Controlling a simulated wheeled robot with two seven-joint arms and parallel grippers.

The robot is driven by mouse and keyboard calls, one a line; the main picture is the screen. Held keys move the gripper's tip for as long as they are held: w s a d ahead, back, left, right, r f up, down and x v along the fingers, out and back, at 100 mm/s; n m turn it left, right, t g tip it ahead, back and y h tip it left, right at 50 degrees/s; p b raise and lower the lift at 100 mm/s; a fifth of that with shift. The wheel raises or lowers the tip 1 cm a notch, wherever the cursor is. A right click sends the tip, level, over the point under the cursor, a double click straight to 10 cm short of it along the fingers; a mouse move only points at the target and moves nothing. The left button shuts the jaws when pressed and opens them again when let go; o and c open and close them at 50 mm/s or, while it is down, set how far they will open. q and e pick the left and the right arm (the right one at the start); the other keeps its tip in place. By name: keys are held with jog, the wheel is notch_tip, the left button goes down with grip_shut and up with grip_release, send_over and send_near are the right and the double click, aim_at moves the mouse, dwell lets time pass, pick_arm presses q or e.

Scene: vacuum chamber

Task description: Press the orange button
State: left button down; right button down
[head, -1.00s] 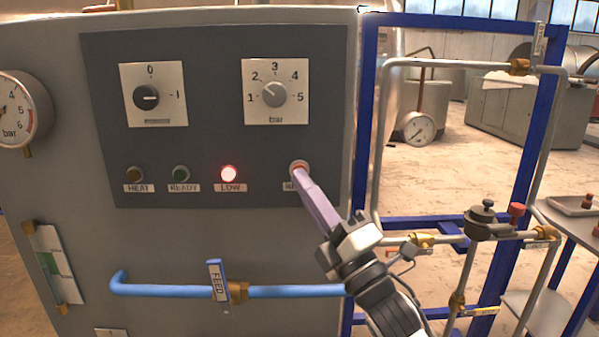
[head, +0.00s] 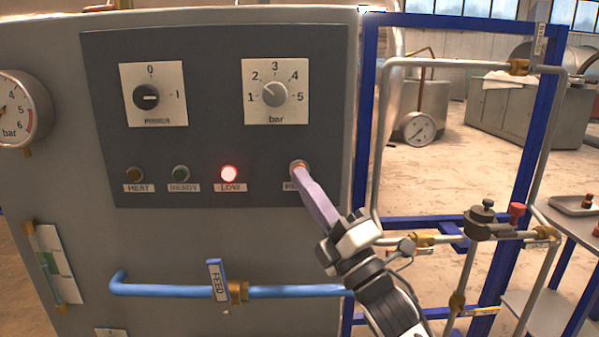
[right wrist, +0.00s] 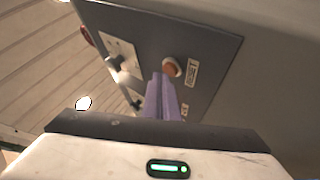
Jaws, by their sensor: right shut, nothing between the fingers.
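The orange button (head: 299,164) is at the lower right of the dark control panel, with its label partly hidden by my fingers. It also shows in the right wrist view (right wrist: 171,68), round and orange in a pale ring. My right gripper (head: 302,176) has its purple fingers shut with nothing between them. The tips are right at the button in the head view and cover its lower part. In the right wrist view the fingertips (right wrist: 160,77) lie just beside the button; I cannot tell whether they touch it. My left gripper is not in view.
The panel (head: 215,140) carries a power switch (head: 147,97), a bar dial (head: 275,94), unlit HEAT and READY lamps, and a red-lit LOW lamp (head: 229,174). Below runs a blue feed pipe (head: 165,290). A blue frame (head: 545,110) with pipes and valves stands to the right.

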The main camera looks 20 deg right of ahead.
jog(key=shift+w+d, duration=0.15)
jog(key=shift+w, duration=0.3)
dwell(0.7)
jog(key=shift+s, duration=0.1)
jog(key=shift+s+a, duration=0.25)
jog(key=shift+s, duration=0.5)
jog(key=s, duration=0.2)
jog(key=s+a+p, duration=0.1)
jog(key=s, duration=0.1)
jog(key=shift+s+a, duration=0.2)
jog(key=shift+s, duration=0.2)
jog(key=shift+f, duration=0.1)
dwell(0.6)
